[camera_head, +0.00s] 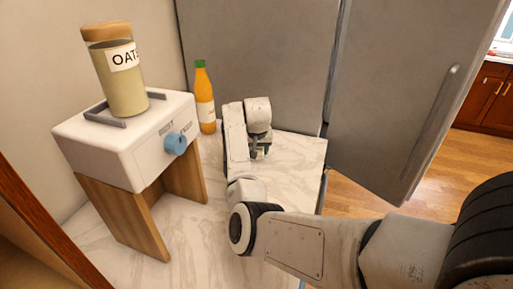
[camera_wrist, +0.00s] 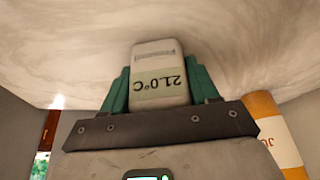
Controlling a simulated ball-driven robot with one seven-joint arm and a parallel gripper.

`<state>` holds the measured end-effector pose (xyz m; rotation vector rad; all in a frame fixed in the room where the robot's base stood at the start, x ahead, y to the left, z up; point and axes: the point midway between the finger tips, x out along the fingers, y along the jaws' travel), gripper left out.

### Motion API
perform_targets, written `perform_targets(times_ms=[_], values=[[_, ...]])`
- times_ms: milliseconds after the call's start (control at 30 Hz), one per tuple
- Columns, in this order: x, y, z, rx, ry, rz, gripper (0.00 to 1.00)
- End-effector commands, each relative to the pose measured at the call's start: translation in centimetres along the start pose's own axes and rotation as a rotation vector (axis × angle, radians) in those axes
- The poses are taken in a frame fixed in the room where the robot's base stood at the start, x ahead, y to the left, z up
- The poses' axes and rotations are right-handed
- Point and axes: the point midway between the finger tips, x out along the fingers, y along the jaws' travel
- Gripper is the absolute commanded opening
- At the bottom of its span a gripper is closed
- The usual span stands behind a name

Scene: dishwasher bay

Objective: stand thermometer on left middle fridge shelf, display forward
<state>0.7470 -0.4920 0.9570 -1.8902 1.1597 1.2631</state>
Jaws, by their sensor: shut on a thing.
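My gripper (camera_wrist: 162,90) is shut on the thermometer (camera_wrist: 158,62), with a green finger on each side of it. The thermometer is a small pale block. Its display reads 21.0°C and appears upside down in the wrist view, facing the camera. In the head view my gripper (camera_head: 260,152) points down low over the marble counter, and the thermometer is too small and covered to make out. I cannot tell whether it touches the counter. The grey fridge front (camera_head: 265,60) stands behind the counter. No fridge shelf is in sight.
An orange juice bottle (camera_head: 205,110) stands left of my gripper and shows in the wrist view (camera_wrist: 275,130). A white dispenser box (camera_head: 130,140) on wooden legs carries an oats jar (camera_head: 122,85). A grey door (camera_head: 400,100) with a handle stands at right. The marble counter (camera_head: 230,235) is bare in front.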

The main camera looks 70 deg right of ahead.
Motion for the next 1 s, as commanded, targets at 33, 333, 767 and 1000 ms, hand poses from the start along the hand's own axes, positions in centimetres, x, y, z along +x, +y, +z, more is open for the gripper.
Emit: perform_targets(times_ms=[33, 333, 767, 1000], values=[[0.0, 0.0, 0.0, 0.0, 0.001, 0.0, 0.28], [0.2, 0.0, 0.1, 0.0, 0.0, 0.0, 0.62], [0.2, 0.0, 0.1, 0.0, 0.0, 0.0, 0.85], [-1.4, -0.1, -0.1, 0.0, 0.003, -0.001, 0.85]])
